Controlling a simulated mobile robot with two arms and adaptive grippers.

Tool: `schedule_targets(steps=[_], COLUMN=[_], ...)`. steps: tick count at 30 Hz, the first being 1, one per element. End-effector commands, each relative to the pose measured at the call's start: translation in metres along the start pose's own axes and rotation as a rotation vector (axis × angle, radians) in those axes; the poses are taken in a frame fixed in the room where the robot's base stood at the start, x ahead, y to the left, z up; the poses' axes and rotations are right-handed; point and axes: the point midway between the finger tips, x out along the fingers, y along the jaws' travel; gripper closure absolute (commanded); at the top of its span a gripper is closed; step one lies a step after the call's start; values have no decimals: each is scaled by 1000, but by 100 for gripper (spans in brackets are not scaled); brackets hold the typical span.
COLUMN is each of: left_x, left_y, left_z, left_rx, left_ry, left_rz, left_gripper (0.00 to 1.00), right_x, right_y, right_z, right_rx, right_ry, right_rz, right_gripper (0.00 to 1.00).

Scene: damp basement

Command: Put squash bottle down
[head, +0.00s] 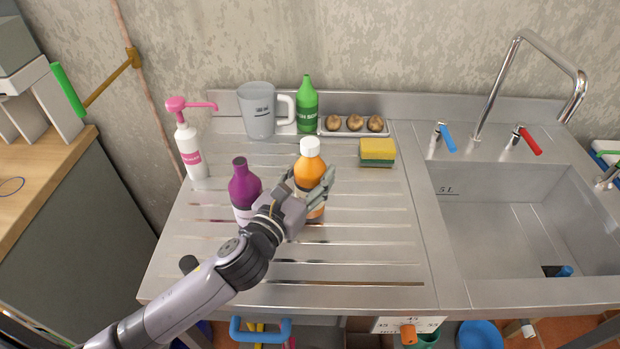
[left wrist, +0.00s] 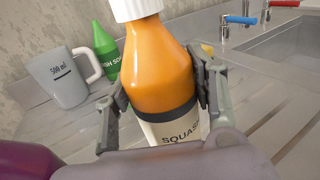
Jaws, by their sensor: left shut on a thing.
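The squash bottle (head: 310,168) is orange with a white cap and a pale label reading "SQUASH" in part. It is upright over the ribbed metal draining board (head: 350,260). My left gripper (head: 312,190) is shut on its middle, with one finger on each side, as the left wrist view (left wrist: 155,95) also shows. The bottle's base is partly hidden by the gripper, so I cannot tell if it touches the board. My right gripper is not in view.
A purple bottle (head: 243,188) stands just left of my gripper. Behind are a grey jug (head: 258,112), a green bottle (head: 306,108), a tray (head: 322,129) of brown round things and a sponge (head: 377,152). A pink-topped pump bottle (head: 190,150) stands left. The board's front is clear; the sink (head: 520,205) is right.

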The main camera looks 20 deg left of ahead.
Motion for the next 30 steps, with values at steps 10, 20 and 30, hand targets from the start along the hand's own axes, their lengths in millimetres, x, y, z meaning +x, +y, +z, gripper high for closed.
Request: schedule_targets(steps=[10,20,30], left_x=[0,0,-5], left_y=[0,0,0], left_z=[-4,-9,-7], left_rx=[1,1,2], left_ry=[-6,-1,0], left_rz=[-2,-1,-2], left_gripper=[95,40,40], right_x=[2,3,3], right_y=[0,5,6], right_z=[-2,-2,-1], right_rx=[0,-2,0], right_ry=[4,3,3], right_rz=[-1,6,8], right_gripper=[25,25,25])
